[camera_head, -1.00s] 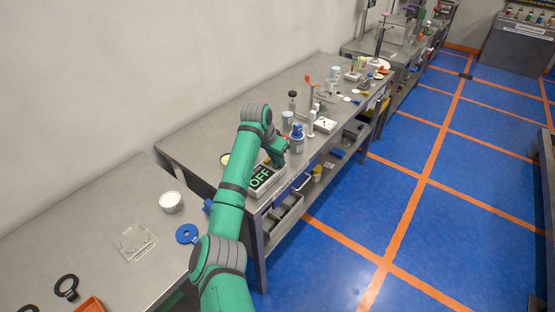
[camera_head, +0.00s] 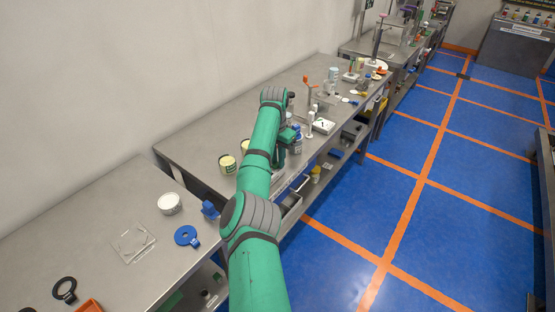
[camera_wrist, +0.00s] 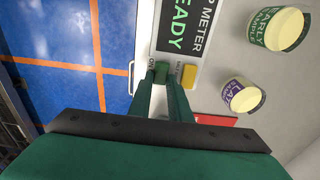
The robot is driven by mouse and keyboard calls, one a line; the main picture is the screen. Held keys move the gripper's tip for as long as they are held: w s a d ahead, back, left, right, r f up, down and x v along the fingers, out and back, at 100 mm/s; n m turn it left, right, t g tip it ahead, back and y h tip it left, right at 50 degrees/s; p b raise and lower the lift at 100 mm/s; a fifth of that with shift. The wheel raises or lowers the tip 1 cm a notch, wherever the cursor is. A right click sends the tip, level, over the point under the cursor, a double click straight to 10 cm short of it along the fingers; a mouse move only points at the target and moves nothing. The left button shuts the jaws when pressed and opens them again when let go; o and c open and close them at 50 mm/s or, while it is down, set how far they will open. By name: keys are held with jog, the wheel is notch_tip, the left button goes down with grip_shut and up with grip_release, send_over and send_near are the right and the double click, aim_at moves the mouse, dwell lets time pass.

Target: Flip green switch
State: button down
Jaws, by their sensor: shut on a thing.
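The green switch (camera_wrist: 161,69) sits on the front of a white meter (camera_wrist: 206,52), next to a yellow button (camera_wrist: 188,76), in the wrist view. The meter's dark display (camera_wrist: 172,25) shows green letters ending in "EADY". My gripper (camera_wrist: 163,82) is at the switch, its two green fingers close together with the tips on it. In the head view my gripper (camera_head: 288,140) is low over the bench, and my arm covers the meter and switch.
Two labelled cups (camera_wrist: 277,28) and (camera_wrist: 241,96) stand beside the meter. A red item (camera_wrist: 215,120) is partly behind my gripper. The bench (camera_head: 195,140) holds bottles and a white device (camera_head: 323,126) farther back. Blue floor (camera_head: 400,190) lies open on the right.

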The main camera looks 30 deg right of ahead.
aim_at(277, 164)
jog(key=c, duration=1.9)
grip_release()
jog(key=shift+r, duration=0.15)
jog(key=r, duration=1)
jog(key=shift+s+a+r, duration=0.15)
jog(key=shift+a+r, duration=0.1)
jog(key=shift+a, duration=0.05)
